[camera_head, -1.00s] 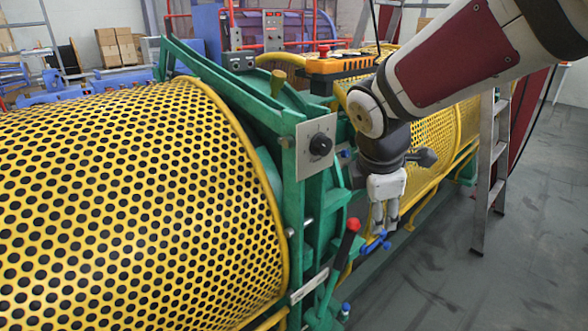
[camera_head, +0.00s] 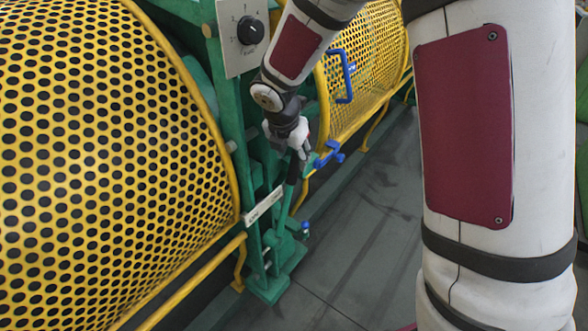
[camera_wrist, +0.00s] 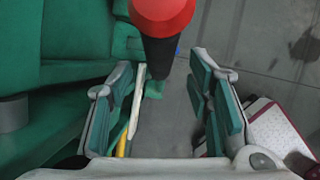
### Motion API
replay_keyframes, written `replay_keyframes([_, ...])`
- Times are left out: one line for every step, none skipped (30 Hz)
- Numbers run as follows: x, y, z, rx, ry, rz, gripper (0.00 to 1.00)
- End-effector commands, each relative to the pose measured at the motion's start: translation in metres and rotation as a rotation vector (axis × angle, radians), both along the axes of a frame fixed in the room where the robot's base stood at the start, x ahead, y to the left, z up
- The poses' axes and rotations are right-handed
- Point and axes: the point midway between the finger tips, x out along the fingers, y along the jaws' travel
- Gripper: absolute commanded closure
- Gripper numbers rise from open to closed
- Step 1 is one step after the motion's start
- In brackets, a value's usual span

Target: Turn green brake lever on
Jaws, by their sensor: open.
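The green brake lever (camera_head: 281,212) stands on the green machine frame, tilted slightly, with a black grip at its upper part. In the head view my gripper (camera_head: 299,150) is at the lever's top and hides its red knob. In the wrist view the red knob (camera_wrist: 162,12) and black grip (camera_wrist: 158,52) show at the top middle. My open gripper (camera_wrist: 163,98) has one finger on each side of the lever's line, with gaps on both sides. The grip appears just beyond the fingertips; I cannot tell whether they touch it.
A yellow perforated guard (camera_head: 90,170) fills the left, and another yellow guard (camera_head: 370,55) stands behind. Blue handles (camera_head: 328,157) sit just right of my gripper. A dial panel (camera_head: 243,35) is above. Grey floor (camera_head: 370,220) is clear to the right of the lever.

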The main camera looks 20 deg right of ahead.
Motion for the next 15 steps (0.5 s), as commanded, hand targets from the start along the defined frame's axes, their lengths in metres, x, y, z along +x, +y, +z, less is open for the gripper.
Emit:
replay_keyframes([0.004, -0.002, -0.013, 0.0, 0.002, 0.001, 0.54])
replay_keyframes([0.006, -0.003, -0.018, 0.0, 0.002, 0.001, 0.54])
replay_keyframes([0.008, -0.005, -0.024, -0.001, 0.002, 0.002, 0.54])
replay_keyframes([0.009, -0.006, -0.028, -0.001, 0.001, 0.001, 0.54])
replay_keyframes([0.011, -0.007, -0.032, 0.0, 0.001, 0.0, 0.54])
replay_keyframes([0.012, -0.008, -0.037, 0.001, 0.001, 0.0, 0.54])
replay_keyframes([0.014, -0.009, -0.04, 0.0, 0.0, -0.001, 0.54])
replay_keyframes([0.015, -0.01, -0.043, 0.0, 0.0, -0.001, 0.54])
replay_keyframes([0.016, -0.011, -0.046, 0.0, 0.0, 0.0, 0.54])
replay_keyframes([0.017, -0.011, -0.048, 0.0, 0.0, 0.0, 0.54])
replay_keyframes([0.017, -0.012, -0.05, 0.0, 0.0, 0.0, 0.54])
replay_keyframes([0.018, -0.012, -0.052, 0.0, 0.0, 0.0, 0.54])
replay_keyframes([0.018, -0.012, -0.053, 0.0, 0.0, 0.0, 0.54])
replay_keyframes([0.019, -0.013, -0.054, 0.0, 0.0, 0.0, 0.54])
replay_keyframes([0.019, -0.013, -0.054, 0.0, 0.0, 0.0, 0.54])
